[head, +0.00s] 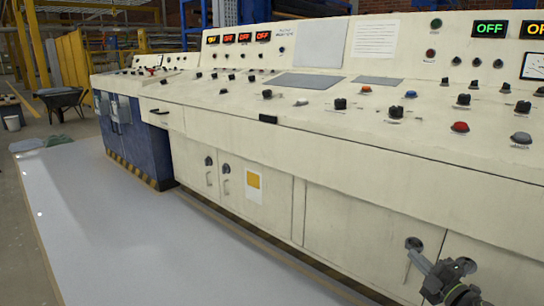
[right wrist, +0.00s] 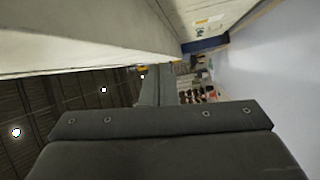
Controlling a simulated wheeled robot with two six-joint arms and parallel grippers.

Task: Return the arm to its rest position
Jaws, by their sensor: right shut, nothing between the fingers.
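My right gripper (head: 421,262) shows at the bottom right of the head view, in front of the cream cabinet doors under the control console (head: 235,120). It points up and to the left, close to a dark door knob (head: 413,243) in the picture; I cannot tell whether they touch. In the right wrist view the dark fingers (right wrist: 160,78) are together with nothing between them. Beyond them are the pale console side at the top and the light floor at the right. My left gripper is not in view.
The console fills the middle and right, with several knobs, buttons and lit OFF displays (head: 490,29). A blue cabinet section (head: 135,140) stands at its left end. A pale floor platform (head: 110,220) in front is clear. A wheelbarrow (head: 62,100) stands far left.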

